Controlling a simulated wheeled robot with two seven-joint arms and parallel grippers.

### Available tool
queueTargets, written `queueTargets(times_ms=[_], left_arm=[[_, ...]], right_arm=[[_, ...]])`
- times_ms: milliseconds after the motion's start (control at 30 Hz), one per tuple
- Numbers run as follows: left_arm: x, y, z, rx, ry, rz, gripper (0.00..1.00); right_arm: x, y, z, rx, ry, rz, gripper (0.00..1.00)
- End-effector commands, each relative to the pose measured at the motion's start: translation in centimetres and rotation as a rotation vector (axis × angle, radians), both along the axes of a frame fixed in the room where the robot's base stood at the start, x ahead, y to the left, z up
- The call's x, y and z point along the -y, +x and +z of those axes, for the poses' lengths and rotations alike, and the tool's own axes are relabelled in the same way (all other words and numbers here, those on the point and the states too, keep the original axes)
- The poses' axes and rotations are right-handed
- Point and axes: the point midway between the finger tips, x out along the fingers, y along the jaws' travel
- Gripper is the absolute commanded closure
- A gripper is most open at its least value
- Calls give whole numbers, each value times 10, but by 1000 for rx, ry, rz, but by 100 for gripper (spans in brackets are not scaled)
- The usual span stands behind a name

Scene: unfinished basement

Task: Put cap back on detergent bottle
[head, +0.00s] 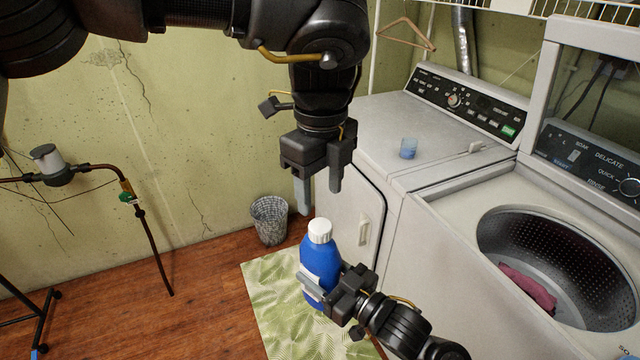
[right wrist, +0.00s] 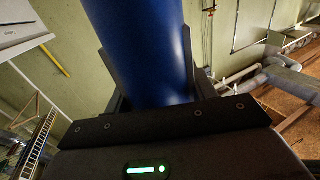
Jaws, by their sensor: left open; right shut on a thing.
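The blue detergent bottle (head: 319,258) stands roughly upright, slightly tilted, in front of the dryer. My right gripper (head: 331,283) is shut on its body from the right. The bottle also fills the upper middle of the right wrist view (right wrist: 140,50), between the two dark fingers (right wrist: 155,85). A white cap (head: 320,230) sits on top of the bottle; I cannot tell how tightly it is seated. My left gripper (head: 319,190) is open and empty, pointing down just above the cap, and appears apart from it.
A small translucent blue cup (head: 408,148) stands on the white dryer (head: 440,135). The open washer (head: 450,225) at right holds a reddish cloth (head: 528,288). A wire waste basket (head: 269,221) stands by the wall. A green leaf-pattern mat (head: 268,300) lies on the wooden floor.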

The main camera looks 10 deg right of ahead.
Motion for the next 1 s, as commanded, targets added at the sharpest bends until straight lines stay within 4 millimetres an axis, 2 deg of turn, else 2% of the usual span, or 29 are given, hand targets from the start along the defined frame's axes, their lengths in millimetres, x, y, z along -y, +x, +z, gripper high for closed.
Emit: queueTargets(times_ms=[500, 700, 967, 1000], left_arm=[[-1, 0, -67, -2, 1, -2, 46], [-1, 0, -76, -1, 0, -1, 46], [0, 0, -76, -1, 0, -1, 46], [0, 0, -76, -1, 0, -1, 51]], right_arm=[[0, 0, 2, 3, 3, 0, 100], [0, 0, 2, 3, 3, 0, 100], [0, 0, 2, 3, 3, 0, 100], [0, 0, 2, 3, 3, 0, 100]])
